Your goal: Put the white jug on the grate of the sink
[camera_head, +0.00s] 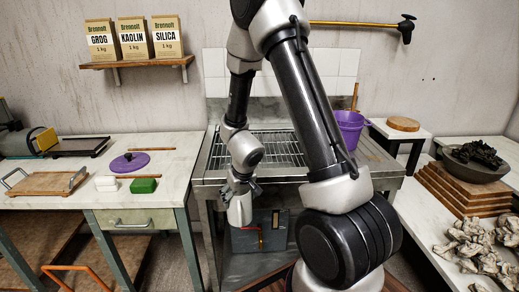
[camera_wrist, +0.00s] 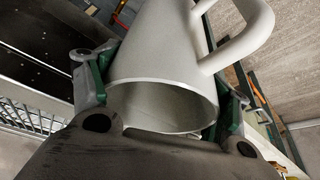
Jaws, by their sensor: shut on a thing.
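The white jug (camera_wrist: 165,50) is between the green-padded fingers of my gripper (camera_wrist: 162,96) in the wrist view. Its round mouth faces the camera and its handle (camera_wrist: 245,40) points to the upper right. In the head view my gripper (camera_head: 243,181) is in front of the sink's front edge, with the pale jug (camera_head: 240,209) apparently just below it, small and partly hard to make out. The metal grate (camera_head: 285,143) lies across the sink (camera_head: 375,160), behind and above the gripper in the picture. My arm hides part of it.
A purple bucket (camera_head: 349,127) stands at the sink's right side. The left table (camera_head: 60,206) holds a wooden tray (camera_head: 45,184), a purple disc (camera_head: 130,161) and a green block (camera_head: 143,186). A grey box (camera_head: 246,240) is below the sink. The visible grate looks bare.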

